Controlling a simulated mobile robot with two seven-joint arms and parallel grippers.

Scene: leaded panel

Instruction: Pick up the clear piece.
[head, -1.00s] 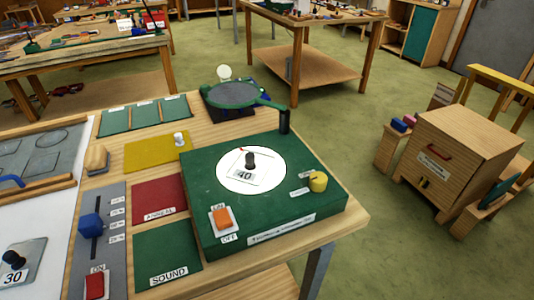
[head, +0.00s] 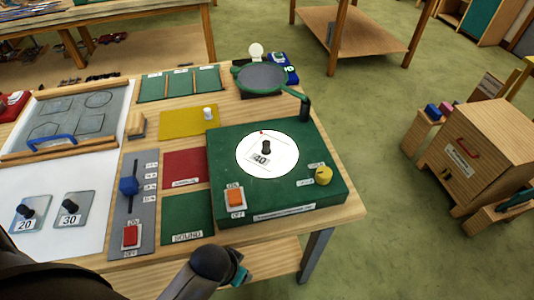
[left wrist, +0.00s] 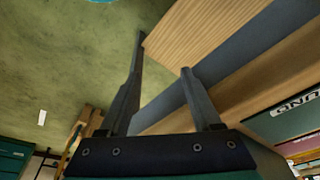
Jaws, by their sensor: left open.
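A see-through piece with a black knob and label 40 (head: 260,158) lies on the white disc (head: 283,165) of the green box. Two greyish, see-through pieces with black knobs, labelled 20 (head: 38,213) and 30 (head: 82,208), lie on the white sheet at the left. I cannot tell for sure which one is called clear. My left gripper (left wrist: 163,55) is open and empty in the left wrist view, by the table's front edge. In the head view my left arm shows at the bottom, its fingertips not clear. My right gripper is not in view.
The green box (head: 230,140) has an orange switch and a yellow knob. A grey slider panel (head: 145,175) with a blue knob and red switch stands beside it. A green round pan-like stand (head: 262,77) is behind. A wooden cabinet (head: 490,145) stands right, across clear floor.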

